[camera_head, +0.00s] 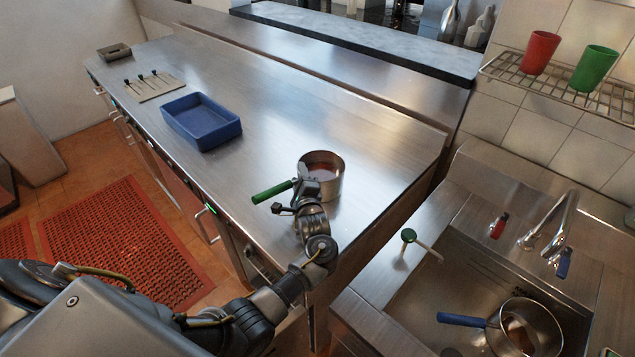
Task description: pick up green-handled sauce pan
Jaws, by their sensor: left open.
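The green-handled sauce pan (330,172) stands upright on the steel counter near its right end. Its green handle (272,191) points left, toward the counter's front edge. Something reddish shows inside the pan. My left gripper (296,196) is open right at the pan, by the place where the handle meets the wall. The gripper covers part of the handle and the near wall, so I cannot tell whether the fingers touch it. My right gripper is not in view.
A blue bin (201,122) stands on the counter left of the pan. A sink at right holds a blue-handled pan (524,331); a green-topped tool (408,236) lies at its edge. Red (540,52) and green (594,68) cups stand on a wire shelf. The counter behind the pan is clear.

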